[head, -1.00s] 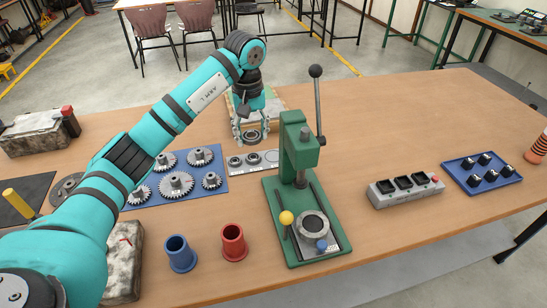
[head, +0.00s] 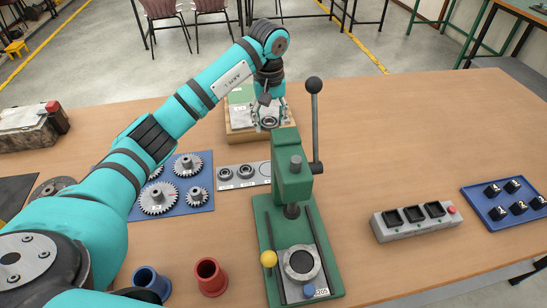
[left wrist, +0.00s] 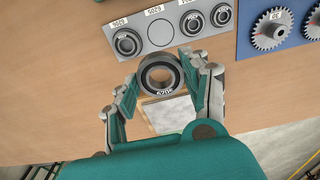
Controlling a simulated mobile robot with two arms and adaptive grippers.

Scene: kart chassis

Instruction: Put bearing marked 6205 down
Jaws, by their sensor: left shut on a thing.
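My left gripper (head: 269,119) is shut on a dark-ringed steel bearing (head: 269,123), behind the green press. In the left wrist view the bearing (left wrist: 160,75) sits between the two fingers (left wrist: 161,92); its marking is small and looks like 6205. A grey labelled plate (head: 232,183) lies in front of the gripper; in the left wrist view the plate (left wrist: 150,48) carries bearings on both sides of an empty marked circle (left wrist: 160,32). The held bearing is apart from that circle. The press hides part of the plate in the head view. My right gripper is not in view.
The green press (head: 293,180) with its upright lever stands close to the gripper. A wooden tray (head: 236,138) lies beside and below the gripper. A blue mat with gears (head: 207,207) is left of the plate.

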